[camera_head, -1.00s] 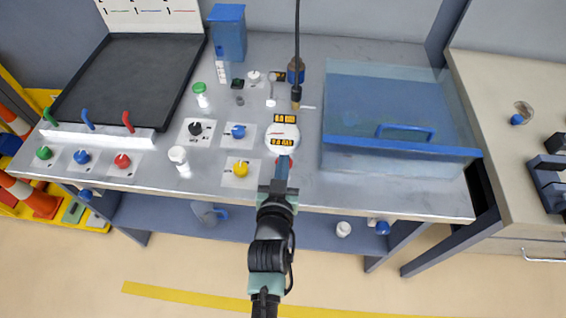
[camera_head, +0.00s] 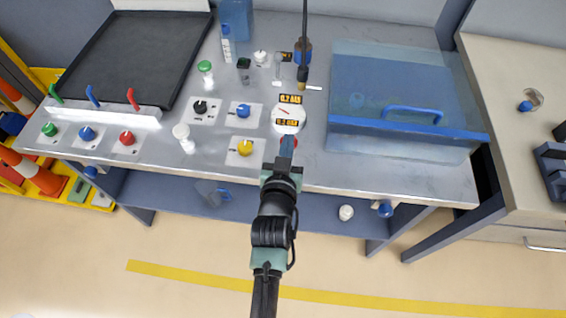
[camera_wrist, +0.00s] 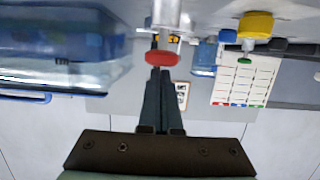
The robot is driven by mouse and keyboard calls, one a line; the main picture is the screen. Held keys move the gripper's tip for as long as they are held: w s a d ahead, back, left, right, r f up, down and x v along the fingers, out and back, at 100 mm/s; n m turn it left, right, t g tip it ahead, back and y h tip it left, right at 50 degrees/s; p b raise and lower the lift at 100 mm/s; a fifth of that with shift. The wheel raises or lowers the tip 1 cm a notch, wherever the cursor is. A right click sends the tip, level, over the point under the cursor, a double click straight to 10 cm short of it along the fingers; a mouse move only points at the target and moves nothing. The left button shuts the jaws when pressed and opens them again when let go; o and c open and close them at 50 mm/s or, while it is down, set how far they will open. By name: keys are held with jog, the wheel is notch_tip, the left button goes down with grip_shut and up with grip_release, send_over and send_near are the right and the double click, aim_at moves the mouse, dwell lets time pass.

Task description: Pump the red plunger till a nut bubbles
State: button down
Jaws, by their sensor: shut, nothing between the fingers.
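The red plunger (camera_wrist: 161,58) is a round red knob on a pale metal shaft, seen close up in the wrist view. In the head view only a sliver of red (camera_head: 294,142) shows beside my fingertips at the bench's front edge. My gripper (camera_wrist: 160,74) is shut and empty, with its fingertips at the red knob; I cannot tell whether they touch. My gripper also shows in the head view (camera_head: 287,138), just in front of the white round gauge (camera_head: 288,116) with orange displays. No nut or bubbles can be made out.
A clear tank with a blue handle (camera_head: 412,110) stands at the right. Yellow (camera_head: 245,147), blue (camera_head: 243,110) and black (camera_head: 200,106) knobs lie left of the gauge. A black hose (camera_head: 304,30) hangs behind it. A black tray (camera_head: 135,55) fills the back left.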

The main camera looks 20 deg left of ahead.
jog(key=r+b+v, duration=0.1)
jog(key=v, duration=0.9)
jog(key=shift+r, duration=0.25)
jog(key=shift+b, duration=0.6)
notch_tip(320, 180, up, 3)
jog(key=b, duration=0.3)
jog(key=shift+f, duration=0.15)
